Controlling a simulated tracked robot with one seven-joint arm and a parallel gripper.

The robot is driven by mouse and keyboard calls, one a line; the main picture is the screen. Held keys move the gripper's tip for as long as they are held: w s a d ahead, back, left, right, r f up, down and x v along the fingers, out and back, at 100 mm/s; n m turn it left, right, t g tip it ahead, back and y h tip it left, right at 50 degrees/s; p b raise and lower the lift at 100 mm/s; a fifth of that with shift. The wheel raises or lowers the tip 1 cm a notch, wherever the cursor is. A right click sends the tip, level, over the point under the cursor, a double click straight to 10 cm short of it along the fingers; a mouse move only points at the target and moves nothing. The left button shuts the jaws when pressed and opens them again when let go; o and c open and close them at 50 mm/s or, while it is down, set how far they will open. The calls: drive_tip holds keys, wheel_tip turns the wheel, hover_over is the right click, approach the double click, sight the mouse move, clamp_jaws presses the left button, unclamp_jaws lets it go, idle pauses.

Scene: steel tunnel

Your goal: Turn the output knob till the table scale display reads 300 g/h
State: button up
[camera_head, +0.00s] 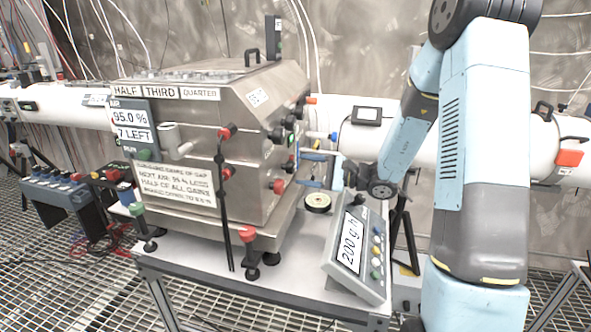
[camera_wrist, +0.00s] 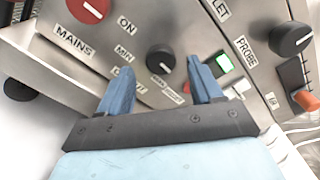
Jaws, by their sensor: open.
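The table scale (camera_head: 357,246) stands at the right front of the table, and its tilted display reads 200 g/h. A round dark knob (camera_wrist: 160,58) sits on the steel panel in the wrist view, with MIN and other small labels around it; a label at its lower left is partly hidden by a finger. My gripper (camera_wrist: 161,74) is open, its two blue fingers on either side of this knob in the picture. I cannot tell whether they touch it. In the head view my gripper (camera_head: 313,170) is at the right side of the steel box (camera_head: 250,150).
A red MAINS knob (camera_wrist: 88,8), a black PROBE knob (camera_wrist: 290,38) and a lit green indicator (camera_wrist: 224,63) are close by on the panel. A small round dish (camera_head: 318,202) lies on the table below my gripper. A white pipe (camera_head: 365,140) runs behind.

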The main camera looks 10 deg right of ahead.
sight(294, 169)
drive_tip(key=shift+x, duration=1.85)
drive_tip(key=c, duration=1.1)
